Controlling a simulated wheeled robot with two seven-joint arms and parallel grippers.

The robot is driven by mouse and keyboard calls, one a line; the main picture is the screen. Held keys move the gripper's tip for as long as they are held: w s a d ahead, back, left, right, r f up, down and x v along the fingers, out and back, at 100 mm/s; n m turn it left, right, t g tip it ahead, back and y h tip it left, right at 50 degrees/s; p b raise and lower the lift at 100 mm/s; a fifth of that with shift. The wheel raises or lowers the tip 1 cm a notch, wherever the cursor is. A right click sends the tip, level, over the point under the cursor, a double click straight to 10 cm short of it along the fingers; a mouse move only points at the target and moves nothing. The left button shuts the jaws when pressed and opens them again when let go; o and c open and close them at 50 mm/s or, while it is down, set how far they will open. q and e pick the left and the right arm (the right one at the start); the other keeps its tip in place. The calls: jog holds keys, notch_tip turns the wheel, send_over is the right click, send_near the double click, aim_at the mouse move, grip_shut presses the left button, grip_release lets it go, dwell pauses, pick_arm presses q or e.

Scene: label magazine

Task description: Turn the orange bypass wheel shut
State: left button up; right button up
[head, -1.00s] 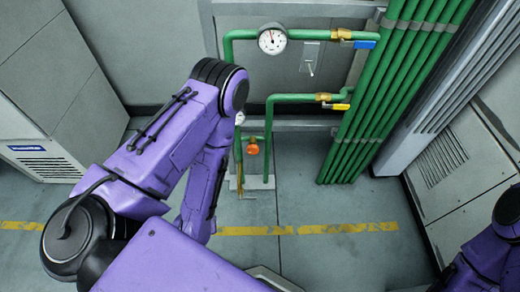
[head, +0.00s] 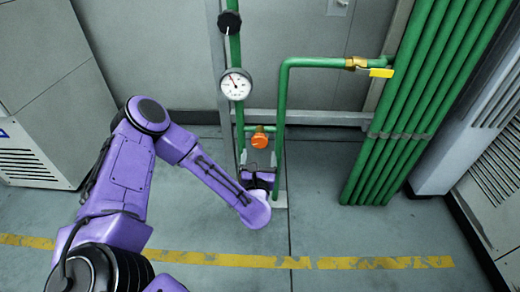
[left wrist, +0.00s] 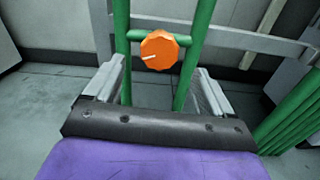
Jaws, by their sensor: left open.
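The orange bypass wheel (head: 260,139) sits on a short green cross pipe between two green uprights, low by the wall. In the left wrist view the wheel (left wrist: 159,49) is a faceted orange knob with a white mark pointing left. My left gripper (left wrist: 160,82) is open, its two grey fingers apart on either side below the wheel, not touching it. In the head view my left gripper (head: 260,180) is small and partly hidden by my wrist, just below the wheel. My right gripper is not in view.
A round gauge (head: 236,84) and a black knob (head: 229,22) are on the left pipe above the wheel. A yellow-handled valve (head: 380,72) is on the upper pipe. Several green pipes (head: 400,120) stand at right. The floor in front is clear, with a yellow line (head: 380,263).

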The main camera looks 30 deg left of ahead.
aim_at(260, 143)
pick_arm(q)
jog(key=b+x, duration=0.2)
jog(key=x, duration=0.6)
jog(key=shift+w+a, duration=0.1)
jog(key=shift+w, duration=0.1)
jog(key=shift+w+a, duration=0.25)
jog(key=shift+w, duration=0.25)
jog(key=c, duration=1)
